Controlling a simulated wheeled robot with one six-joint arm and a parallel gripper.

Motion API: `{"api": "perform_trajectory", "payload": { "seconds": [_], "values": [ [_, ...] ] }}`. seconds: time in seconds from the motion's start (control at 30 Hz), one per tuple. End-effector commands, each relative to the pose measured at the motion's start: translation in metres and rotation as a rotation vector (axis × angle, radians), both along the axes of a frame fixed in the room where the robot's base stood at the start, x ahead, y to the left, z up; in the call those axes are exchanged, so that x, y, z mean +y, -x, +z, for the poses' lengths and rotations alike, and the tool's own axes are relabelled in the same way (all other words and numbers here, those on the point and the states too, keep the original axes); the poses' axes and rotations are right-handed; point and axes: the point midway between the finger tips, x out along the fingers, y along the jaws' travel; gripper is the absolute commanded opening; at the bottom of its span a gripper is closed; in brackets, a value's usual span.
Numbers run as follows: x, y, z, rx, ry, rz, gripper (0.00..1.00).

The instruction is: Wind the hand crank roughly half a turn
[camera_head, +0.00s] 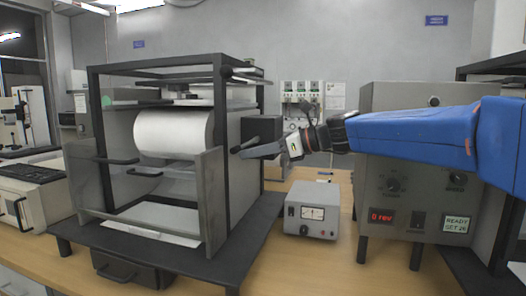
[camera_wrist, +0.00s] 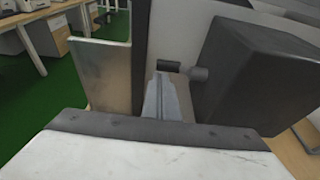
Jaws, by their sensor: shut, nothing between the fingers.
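The machine with the white roll has a dark box on its right side, and the hand crank's black handle (camera_head: 246,144) shows in front of that box. In the wrist view a short black cylinder (camera_wrist: 170,66), seemingly the crank handle, lies just beyond my fingertips, with a grey round stub (camera_wrist: 200,73) to its right. My gripper (camera_head: 243,153) reaches in from the right and is shut and empty. Its tips (camera_wrist: 163,76) appear close beside the handle; I cannot tell whether they touch. The crank's arm is mostly hidden.
The open-framed machine (camera_head: 215,190) stands on a dark platform (camera_head: 150,258). A small grey meter box (camera_head: 311,210) sits on the wooden bench below my arm. A grey control cabinet (camera_head: 400,220) at right shows "0 rev". The dark box (camera_wrist: 255,80) stands close right of my fingers.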

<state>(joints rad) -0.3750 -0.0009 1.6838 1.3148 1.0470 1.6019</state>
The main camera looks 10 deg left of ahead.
Motion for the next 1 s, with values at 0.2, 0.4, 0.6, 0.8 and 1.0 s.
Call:
{"api": "perform_trajectory", "payload": {
  "seconds": [0.2, 0.4, 0.6, 0.8, 1.0],
  "values": [
    [0.0058, -0.0005, -0.0011, -0.001, 0.0, -0.001, 0.0],
    [0.0055, -0.0005, -0.0011, -0.001, 0.0, -0.001, 0.0],
    [0.0056, -0.0006, -0.0013, -0.002, -0.014, -0.001, 0.0],
    [0.0067, -0.0007, -0.001, -0.007, -0.051, -0.001, 0.0],
    [0.0074, -0.0008, -0.0011, -0.01, -0.077, -0.001, 0.0]
  ]
}}
